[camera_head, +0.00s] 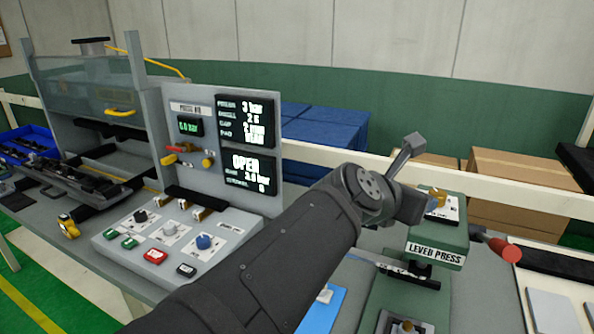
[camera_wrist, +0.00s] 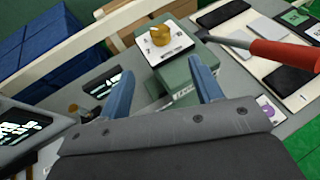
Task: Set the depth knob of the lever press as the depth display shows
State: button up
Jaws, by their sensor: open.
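The lever press (camera_head: 436,252) is a green block with a "LEVER PRESS" label, at the right in the head view. Its yellow knob (camera_head: 437,198) sits on a white plate on top. The knob (camera_wrist: 172,40) also shows in the wrist view, beyond my fingertips and apart from them; its exact setting is too small to read. My gripper (camera_wrist: 163,66) is open and empty, with its blue fingers spread toward the press. In the head view my arm hides the fingers. A dark screen (camera_wrist: 103,83) left of the press has unreadable white text; I cannot tell if it is the depth display.
The press's lever with a red handle (camera_head: 504,249) sticks out to the right. At the left stands a grey console with screens (camera_head: 247,118), one reading "OPEN", and a button panel (camera_head: 175,240). Blue (camera_head: 324,135) and brown boxes (camera_head: 518,185) stand behind a cream rail.

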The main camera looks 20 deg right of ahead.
jog(key=n, duration=0.1)
jog(key=n+g+h, duration=0.4)
jog(key=n+g, duration=0.8)
jog(key=n, duration=1.4)
send_near(446, 193)
jog(key=x, duration=1)
jog(key=shift+w+f, duration=0.1)
jog(key=shift+d, duration=0.1)
